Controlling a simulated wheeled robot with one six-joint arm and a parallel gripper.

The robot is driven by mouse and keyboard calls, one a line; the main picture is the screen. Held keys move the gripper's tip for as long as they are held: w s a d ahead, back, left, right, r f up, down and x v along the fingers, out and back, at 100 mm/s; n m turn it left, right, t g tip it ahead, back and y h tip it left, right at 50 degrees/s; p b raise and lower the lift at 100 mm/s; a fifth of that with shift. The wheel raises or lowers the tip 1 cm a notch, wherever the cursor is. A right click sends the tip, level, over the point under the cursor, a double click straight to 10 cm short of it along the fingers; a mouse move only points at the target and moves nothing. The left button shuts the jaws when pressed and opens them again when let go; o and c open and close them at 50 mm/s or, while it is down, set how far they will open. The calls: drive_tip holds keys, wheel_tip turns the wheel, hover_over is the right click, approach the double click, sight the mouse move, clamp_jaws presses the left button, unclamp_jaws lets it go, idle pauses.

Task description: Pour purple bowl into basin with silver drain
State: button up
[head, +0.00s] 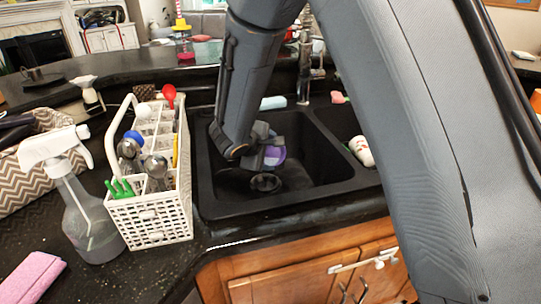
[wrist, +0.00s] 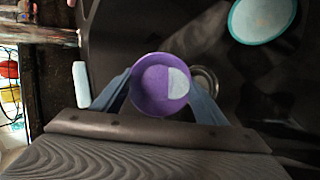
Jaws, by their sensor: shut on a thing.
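My gripper (head: 264,157) is inside the left sink basin (head: 305,170), shut on the purple bowl (head: 279,157). In the wrist view, the purple bowl (wrist: 146,92) sits between the two fingers of my gripper (wrist: 161,88), its opening toward the camera. A pale half-round patch shows on its inside; I cannot tell whether it is contents or light. A round silver drain (head: 266,183) is on the basin floor just below the bowl. In the wrist view the drain (wrist: 210,76) is partly hidden behind the bowl. The bowl's exact tilt is unclear.
A teal-rimmed bowl (wrist: 262,17) lies near the top right of the wrist view. A white caddy (head: 150,215) with utensils and a spray bottle (head: 88,225) stand left of the sink. A light blue sponge (head: 273,103) is behind the basin. A second basin (head: 340,121) is right.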

drive_tip(key=shift+s+r+t+b, duration=0.15)
drive_tip(key=shift+t+b, duration=0.15)
drive_tip(key=shift+b, duration=1)
drive_tip(key=shift+s+a+t+b, duration=0.15)
drive_tip(key=shift+t+b, duration=0.45)
drive_tip(key=shift+b, duration=1.8)
drive_tip(key=shift+r, duration=0.15)
drive_tip(key=shift+b, duration=0.5)
drive_tip(key=shift+w+d+f+b, duration=0.2)
drive_tip(key=shift+f+b, duration=0.05)
drive_tip(key=shift+b, duration=0.8)
drive_tip(key=shift+g+b, duration=0.5)
drive_tip(key=shift+b, duration=0.25)
drive_tip(key=shift+r+g+p, duration=0.2)
drive_tip(key=shift+g+p, duration=0.1)
drive_tip(key=shift+p, duration=0.55)
drive_tip(key=p, duration=0.3)
drive_tip(key=shift+w+g, duration=0.1)
drive_tip(key=shift+g, duration=0.2)
